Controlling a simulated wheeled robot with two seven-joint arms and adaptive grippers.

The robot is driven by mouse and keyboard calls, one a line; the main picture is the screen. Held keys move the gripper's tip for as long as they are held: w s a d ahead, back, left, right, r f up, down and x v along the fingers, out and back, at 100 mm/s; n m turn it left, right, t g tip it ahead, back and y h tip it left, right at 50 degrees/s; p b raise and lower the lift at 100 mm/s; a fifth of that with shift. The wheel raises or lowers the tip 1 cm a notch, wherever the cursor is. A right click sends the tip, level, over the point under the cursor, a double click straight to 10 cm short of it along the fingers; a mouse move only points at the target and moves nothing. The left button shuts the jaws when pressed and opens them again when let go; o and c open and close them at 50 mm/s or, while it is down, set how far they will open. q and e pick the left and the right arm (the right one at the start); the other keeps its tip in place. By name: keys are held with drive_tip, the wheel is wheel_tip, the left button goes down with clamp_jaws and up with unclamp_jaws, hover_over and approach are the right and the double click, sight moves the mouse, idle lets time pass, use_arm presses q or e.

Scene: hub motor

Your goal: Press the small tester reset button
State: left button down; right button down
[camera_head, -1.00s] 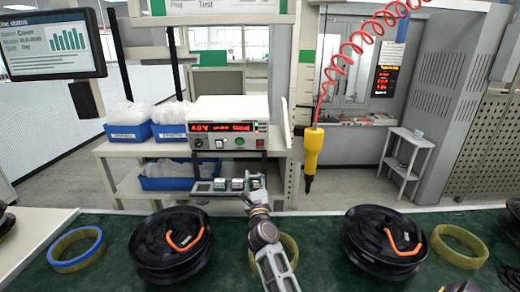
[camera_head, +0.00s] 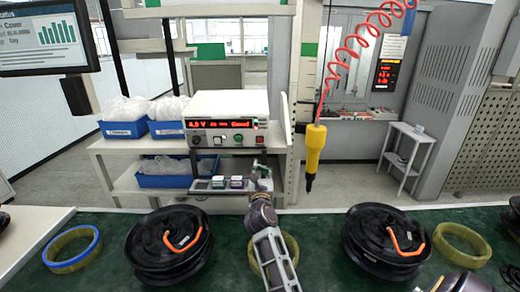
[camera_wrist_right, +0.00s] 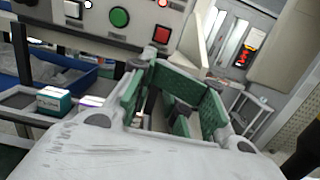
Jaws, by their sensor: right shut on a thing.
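The tester (camera_head: 226,108) is a white box with a red lit display, on the shelf across the green bench. Its front has a dark knob (camera_head: 196,140), a pale button (camera_head: 217,141), a round green button (camera_head: 238,139) and a small red button (camera_head: 260,140). In the right wrist view the green button (camera_wrist_right: 120,16) and square red button (camera_wrist_right: 161,34) are close ahead. I cannot tell by label which is reset. My right gripper (camera_head: 262,170) is just below the panel's right end, apart from the buttons. Its green-padded fingers (camera_wrist_right: 175,105) are shut on a small dark thing, mostly hidden.
Two small boxes (camera_head: 228,183) sit on a tray below the tester, left of the gripper. Blue bins (camera_head: 125,128) stand left. A yellow tool (camera_head: 314,152) hangs on a red coil at right. Black hubs (camera_head: 170,243) and yellow rings lie on the bench (camera_head: 325,235).

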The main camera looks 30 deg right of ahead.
drive_tip(key=shift+f+x, duration=0.35)
drive_tip(key=shift+x, duration=2.1)
drive_tip(key=p, duration=0.2)
approach(260, 148)
drive_tip(key=shift+w+d+r, duration=1.2)
drive_tip(key=shift+w+r, duration=0.7)
drive_tip(key=shift+r, duration=0.1)
drive_tip(key=shift+w+d, duration=0.1)
